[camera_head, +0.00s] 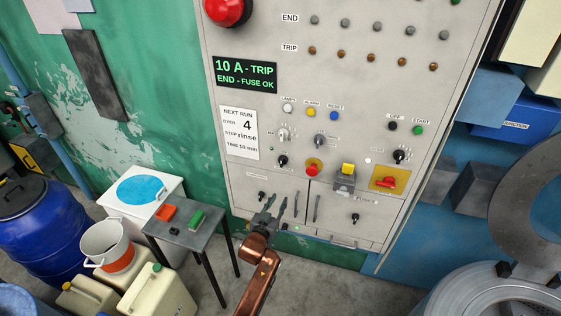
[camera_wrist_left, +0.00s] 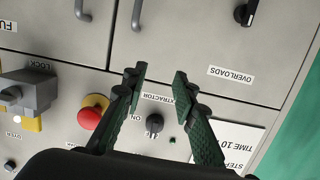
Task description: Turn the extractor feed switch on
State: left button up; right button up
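The extractor feed switch is a small black rotary knob (camera_head: 283,160) on the grey panel, left of a red button. In the left wrist view, which shows the panel upside down, the knob (camera_wrist_left: 154,124) sits beside the label EXTRACTOR (camera_wrist_left: 181,98), partly covered by the finger. Its pointer direction is hard to make out. My left gripper (camera_head: 276,206) is in front of the lower panel, below the knob in the head view. In the wrist view its two dark fingers (camera_wrist_left: 158,76) are apart with nothing between them. My right gripper is not in view.
A red button (camera_head: 312,169) on a yellow plate and a grey lock box (camera_head: 345,181) stand right of the knob. The overloads knob (camera_head: 262,196) and door handles (camera_head: 317,208) are near my gripper. A small table (camera_head: 190,234) stands at the left.

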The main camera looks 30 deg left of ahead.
pick_arm(q)
jog(key=t+y+p, duration=0.1)
jog(key=t, duration=0.1)
send_near(282, 164)
jog(key=shift+n+g, duration=0.3)
jog(key=shift+n, duration=0.2)
jog(key=x, duration=0.2)
jog(key=p+x, duration=0.1)
jog(key=x, duration=0.5)
jog(key=shift+a+r, duration=0.15)
jog(key=shift+r, duration=0.25)
jog(key=shift+w, duration=0.25)
jog(key=shift+c, duration=0.7)
grip_shut()
jog(key=shift+f, duration=0.1)
